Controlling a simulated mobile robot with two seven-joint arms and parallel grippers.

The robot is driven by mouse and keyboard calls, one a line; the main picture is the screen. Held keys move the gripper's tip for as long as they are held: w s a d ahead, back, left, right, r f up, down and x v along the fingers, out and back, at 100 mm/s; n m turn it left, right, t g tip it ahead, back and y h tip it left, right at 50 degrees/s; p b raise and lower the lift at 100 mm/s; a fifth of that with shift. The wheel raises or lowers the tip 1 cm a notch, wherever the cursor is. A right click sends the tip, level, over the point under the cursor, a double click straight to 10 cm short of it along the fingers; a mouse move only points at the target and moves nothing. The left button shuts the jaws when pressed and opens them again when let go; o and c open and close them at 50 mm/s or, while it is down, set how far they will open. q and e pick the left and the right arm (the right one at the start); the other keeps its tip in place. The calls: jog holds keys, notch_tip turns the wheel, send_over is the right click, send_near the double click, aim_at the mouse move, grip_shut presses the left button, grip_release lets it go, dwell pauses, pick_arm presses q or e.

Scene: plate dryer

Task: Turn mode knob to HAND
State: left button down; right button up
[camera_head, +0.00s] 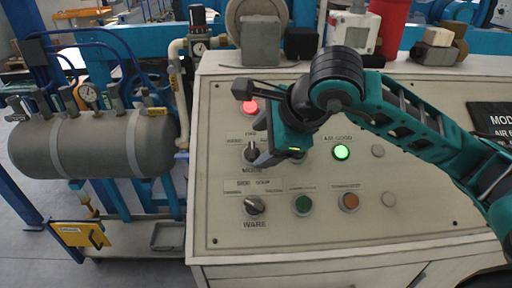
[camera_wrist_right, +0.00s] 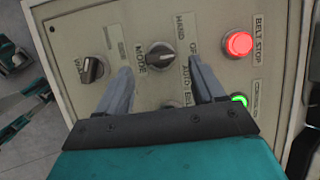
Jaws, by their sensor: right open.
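The mode knob (camera_wrist_right: 161,57) is a dark round knob on the cream panel, with HAND, OFF and AUTO labels around it. Its ridge points roughly toward OFF. It also shows in the head view (camera_head: 251,153), close beside my gripper. My right gripper (camera_wrist_right: 158,66) is open, with one finger on each side of the knob as the right wrist view sees it. Nothing is between its fingers, and I cannot tell whether they reach the knob's depth. In the head view the right gripper (camera_head: 262,155) hides part of the panel. My left gripper is not in view.
The ware knob (camera_head: 254,205) sits below the mode knob. A lit red belt stop button (camera_wrist_right: 238,44) and a lit green air good lamp (camera_head: 341,152) are nearby. Green (camera_head: 303,204) and orange (camera_head: 348,201) buttons are lower right. A grey tank (camera_head: 95,145) stands left.

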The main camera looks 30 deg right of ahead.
aim_at(255, 150)
jog(key=x, duration=0.3)
jog(key=shift+w+f, duration=0.1)
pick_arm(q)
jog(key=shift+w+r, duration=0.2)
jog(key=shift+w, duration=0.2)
pick_arm(e)
jog(key=shift+w+f, duration=0.1)
jog(key=shift+f, duration=0.1)
jog(key=shift+c, duration=0.5)
jog(key=c, duration=1)
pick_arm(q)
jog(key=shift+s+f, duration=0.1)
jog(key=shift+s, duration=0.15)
pick_arm(e)
jog(key=shift+o, duration=0.2)
